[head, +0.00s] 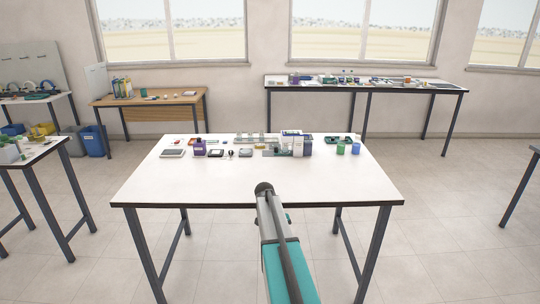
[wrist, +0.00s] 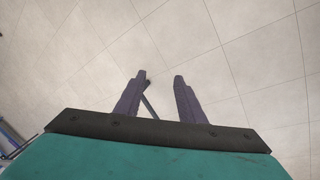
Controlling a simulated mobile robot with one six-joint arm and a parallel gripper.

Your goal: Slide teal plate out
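A small teal plate (head: 270,153) lies flat at the back of the white table in the head view. Its right part runs up to a white and grey boxy unit (head: 291,141), and I cannot tell how the two are joined. In the wrist view my gripper (wrist: 160,75) is open, with a clear gap between its two dark fingers and nothing held. It points at the floor, apart from the plate. The plate does not show in the wrist view. My arm reaches toward the table's front edge in the head view, where the fingers cannot be made out.
The front half of the white table (head: 220,184) is clear. A purple container (head: 199,148) and small devices stand left of the plate. A green cup (head: 340,149), a blue cup (head: 356,148) and a dark green tray (head: 339,139) are at the right.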

